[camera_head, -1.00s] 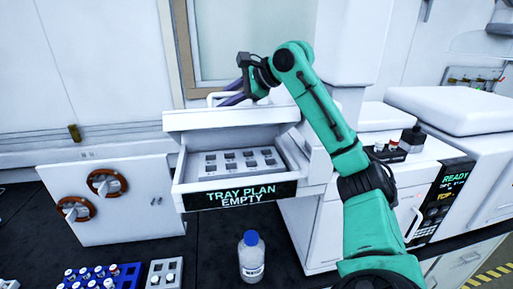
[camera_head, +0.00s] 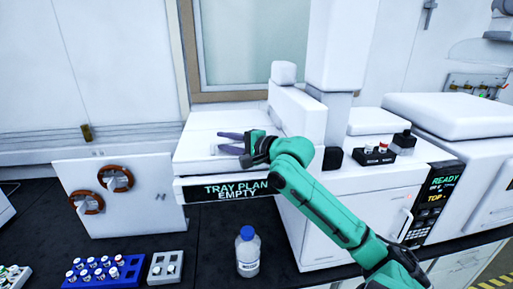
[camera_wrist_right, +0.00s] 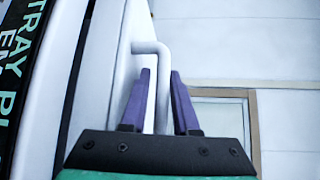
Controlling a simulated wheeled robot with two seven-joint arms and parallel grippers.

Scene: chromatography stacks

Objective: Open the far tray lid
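The tray unit has a dark front panel reading "TRAY PLAN EMPTY" (camera_head: 229,190). Its white lid (camera_head: 195,152) lies flat over the tray and hides the inside. My right gripper (camera_head: 218,145) is low over the lid, with its two purple fingers pointing left and apart. In the right wrist view, the fingers (camera_wrist_right: 164,72) straddle the lid's bent white handle (camera_wrist_right: 148,47), with some space beside the bar. The handle is mostly hidden behind the gripper in the head view. My left gripper is out of view.
A blue-capped bottle (camera_head: 247,254) stands in front of the tray unit. A blue vial rack (camera_head: 128,272) and a grey rack (camera_head: 158,275) are at the lower left. A machine with a "READY" display (camera_head: 441,182) is right.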

